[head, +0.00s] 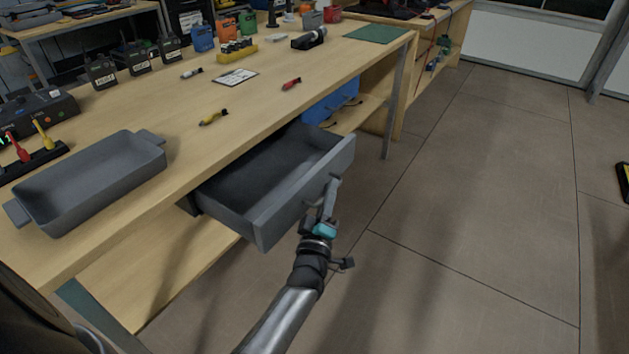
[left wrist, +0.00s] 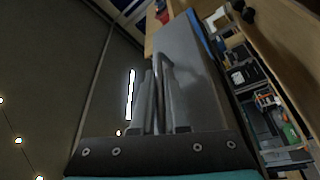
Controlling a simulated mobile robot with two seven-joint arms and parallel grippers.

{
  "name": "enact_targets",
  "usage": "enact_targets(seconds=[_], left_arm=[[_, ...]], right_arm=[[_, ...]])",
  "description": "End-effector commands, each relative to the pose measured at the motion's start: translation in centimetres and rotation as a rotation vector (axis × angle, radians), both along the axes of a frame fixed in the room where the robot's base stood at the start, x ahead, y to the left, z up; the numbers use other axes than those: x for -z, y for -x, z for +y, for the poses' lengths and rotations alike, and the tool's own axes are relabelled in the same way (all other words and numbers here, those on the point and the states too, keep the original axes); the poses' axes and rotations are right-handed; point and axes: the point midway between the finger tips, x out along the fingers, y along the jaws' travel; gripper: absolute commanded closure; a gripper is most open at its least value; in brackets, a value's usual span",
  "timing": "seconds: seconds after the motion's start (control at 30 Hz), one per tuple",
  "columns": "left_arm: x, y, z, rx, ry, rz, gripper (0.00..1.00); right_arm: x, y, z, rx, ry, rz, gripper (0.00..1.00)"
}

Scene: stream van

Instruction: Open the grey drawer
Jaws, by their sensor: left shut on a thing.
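The grey drawer (head: 262,190) is pulled well out from under the wooden workbench, and its empty inside shows. Its front panel (head: 306,190) faces my left arm and also shows in the left wrist view (left wrist: 193,75). My left gripper (head: 330,192) is at the front panel, shut on the drawer's handle (left wrist: 160,70). The handle is partly hidden by the fingers in both views. My right gripper is not in view.
A grey tray (head: 92,182) stands on the workbench (head: 190,130) at the left, with tools, radios and a card further back. A blue bin (head: 332,98) sits on the shelf behind the drawer.

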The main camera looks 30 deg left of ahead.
Motion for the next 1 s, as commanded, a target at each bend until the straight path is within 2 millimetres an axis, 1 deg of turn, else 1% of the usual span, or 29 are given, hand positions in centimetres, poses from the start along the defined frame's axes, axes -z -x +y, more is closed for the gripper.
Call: enact_targets(seconds=[0.03, 0.1, 0.23, 0.37, 0.67, 0.7, 0.93, 1.0], left_arm=[[0.0, 0.1, -0.9, 0.002, 0.004, 0.002, 1.00], [0.0, 0.2, -1.8, 0.000, 0.003, 0.001, 1.00], [0.1, 0.3, -2.8, -0.001, 0.002, 0.001, 1.00], [0.1, 0.3, -3.2, -0.001, -0.001, 0.001, 1.00], [0.1, 0.3, -3.2, -0.001, -0.001, 0.001, 1.00], [0.1, 0.3, -3.2, -0.001, -0.001, 0.001, 0.83], [0.1, 0.3, -3.1, -0.001, 0.000, 0.000, 0.58], [0.0, 0.3, -3.2, -0.001, 0.000, 0.000, 0.58]], right_arm=[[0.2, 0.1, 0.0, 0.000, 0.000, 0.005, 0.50], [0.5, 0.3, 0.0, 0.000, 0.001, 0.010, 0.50], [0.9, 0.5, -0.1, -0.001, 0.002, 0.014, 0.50], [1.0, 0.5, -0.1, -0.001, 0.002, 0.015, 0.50], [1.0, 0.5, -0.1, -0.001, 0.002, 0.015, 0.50], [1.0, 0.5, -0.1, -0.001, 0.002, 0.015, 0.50], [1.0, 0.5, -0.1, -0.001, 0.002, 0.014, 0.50], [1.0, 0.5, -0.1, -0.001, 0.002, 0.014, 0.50]])
